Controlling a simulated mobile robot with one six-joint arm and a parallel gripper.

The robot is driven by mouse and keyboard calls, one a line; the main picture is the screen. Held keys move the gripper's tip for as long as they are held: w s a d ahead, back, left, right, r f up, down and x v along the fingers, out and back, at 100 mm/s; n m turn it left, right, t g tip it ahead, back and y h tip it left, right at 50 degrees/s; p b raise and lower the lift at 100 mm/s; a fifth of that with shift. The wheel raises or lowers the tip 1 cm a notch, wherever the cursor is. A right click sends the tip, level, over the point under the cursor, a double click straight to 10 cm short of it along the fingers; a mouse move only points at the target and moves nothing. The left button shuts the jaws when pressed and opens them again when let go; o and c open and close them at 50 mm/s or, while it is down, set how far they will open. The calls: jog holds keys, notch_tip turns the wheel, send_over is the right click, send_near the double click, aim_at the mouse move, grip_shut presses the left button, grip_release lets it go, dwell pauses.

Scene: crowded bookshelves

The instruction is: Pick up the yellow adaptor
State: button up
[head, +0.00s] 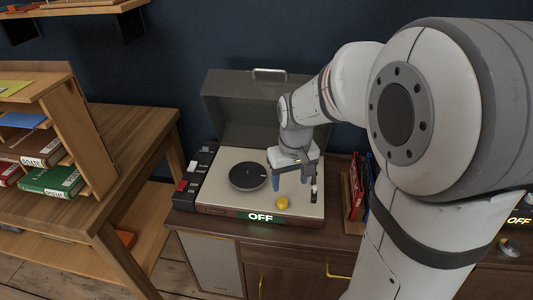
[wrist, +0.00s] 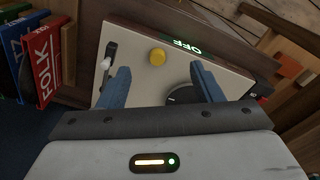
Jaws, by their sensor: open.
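The yellow adaptor (head: 282,203) is a small round yellow piece on the pale top of the record player (head: 222,196), near its front edge above the green OFF sign. It also shows in the wrist view (wrist: 157,57), beyond my fingertips and roughly between their lines. My gripper (head: 291,181) is above the record player deck, just behind the adaptor in the head view. In the wrist view my two blue fingers (wrist: 160,72) are spread apart with nothing between them. The adaptor is apart from both fingers.
The dark round platter (head: 249,176) lies left of my gripper, and the tonearm (head: 314,187) lies right. The raised grey lid (head: 243,105) stands behind. Upright books (head: 357,187) stand right of the player. A wooden shelf with books (head: 97,150) is at left.

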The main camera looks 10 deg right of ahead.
jog(key=n+g, duration=0.1)
send_over(283, 201)
notch_tip(283, 201, down, 8)
jog(key=shift+w+a+r+b, duration=0.1)
jog(key=shift+a+b, duration=0.05)
jog(key=shift+b, duration=0.25)
jog(key=shift+w+f, duration=0.2)
jog(key=shift+f, duration=0.1)
jog(key=f, duration=0.7)
jog(key=shift+s+f, duration=0.25)
jog(key=shift+f, duration=0.1)
jog(key=shift+c, duration=0.2)
jog(key=c, duration=1)
